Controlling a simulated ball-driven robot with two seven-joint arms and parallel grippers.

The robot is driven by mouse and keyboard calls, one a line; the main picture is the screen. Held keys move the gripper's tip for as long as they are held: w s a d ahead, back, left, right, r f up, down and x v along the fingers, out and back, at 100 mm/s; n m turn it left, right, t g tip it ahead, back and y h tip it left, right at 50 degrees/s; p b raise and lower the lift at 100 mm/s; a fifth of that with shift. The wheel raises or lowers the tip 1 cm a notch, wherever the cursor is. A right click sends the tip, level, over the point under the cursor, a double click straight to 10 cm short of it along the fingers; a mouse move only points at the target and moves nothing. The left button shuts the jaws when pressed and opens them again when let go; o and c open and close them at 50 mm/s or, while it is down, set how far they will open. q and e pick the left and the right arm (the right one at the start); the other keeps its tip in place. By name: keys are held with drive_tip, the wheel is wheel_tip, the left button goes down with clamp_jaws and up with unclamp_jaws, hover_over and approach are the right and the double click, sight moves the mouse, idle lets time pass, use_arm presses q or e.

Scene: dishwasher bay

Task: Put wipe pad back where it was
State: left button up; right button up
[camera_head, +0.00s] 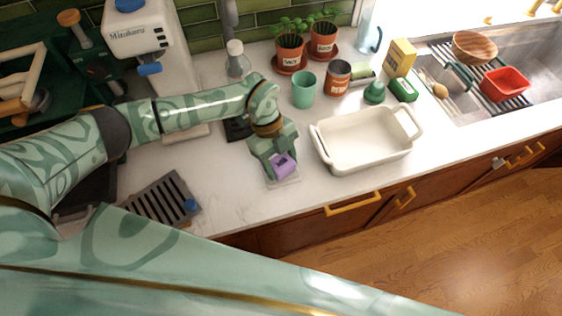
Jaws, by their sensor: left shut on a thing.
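A small purple wipe pad (283,166) shows at the tip of my left gripper (279,165). The gripper points down and is shut on the pad, just left of the white baking dish (365,168). A pale flat piece (284,181) lies on the counter right under the pad. I cannot tell whether the pad touches it. The gripper hides part of the pad. My right gripper is not in view.
A dark slatted rack (160,203) lies left of the gripper near the counter's front edge. A green cup (303,90), a rust-coloured can (338,78) and potted herbs (290,50) stand behind. A sink with a red tub (505,84) is at right.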

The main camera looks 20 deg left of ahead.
use_arm(q)
drive_tip(key=shift+f, duration=0.2)
drive_tip(key=o, duration=1)
drive_tip(key=v, duration=1.2)
drive_tip(key=shift+s+r, duration=0.1)
drive_tip(key=shift+r, duration=0.05)
drive_tip(key=shift+d, duration=0.1)
